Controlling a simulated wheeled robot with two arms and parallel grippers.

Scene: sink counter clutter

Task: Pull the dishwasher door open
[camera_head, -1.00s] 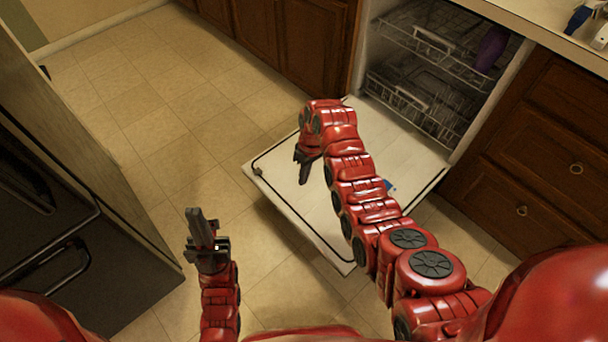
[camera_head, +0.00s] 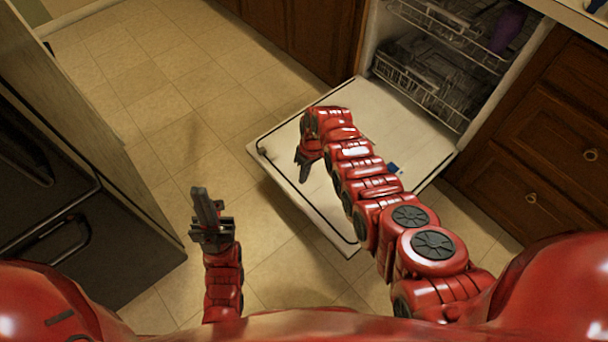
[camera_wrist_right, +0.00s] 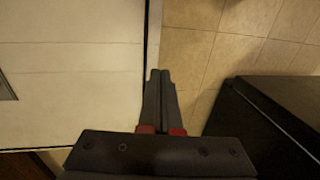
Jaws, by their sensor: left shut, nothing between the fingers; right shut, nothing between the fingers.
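The dishwasher door (camera_head: 285,150) is folded down, lying about flat above the floor in front of the dishwasher (camera_head: 440,65), whose inside and racks show. My right arm reaches across the door. My right gripper (camera_head: 304,172) is shut and empty, pointing down over the door's left part. In the right wrist view, the gripper's fingers (camera_wrist_right: 158,98) are together beside the edge of the white door panel (camera_wrist_right: 70,80); I cannot tell whether they touch it. My left gripper (camera_head: 206,205) is shut and empty, over the floor to the left of the door.
A dark appliance (camera_head: 60,210) stands at the left, near my left arm. Wooden drawers (camera_head: 545,130) are right of the dishwasher. A purple item (camera_head: 507,30) sits in the upper rack (camera_head: 445,28). Tiled floor (camera_head: 160,90) is clear left of the door.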

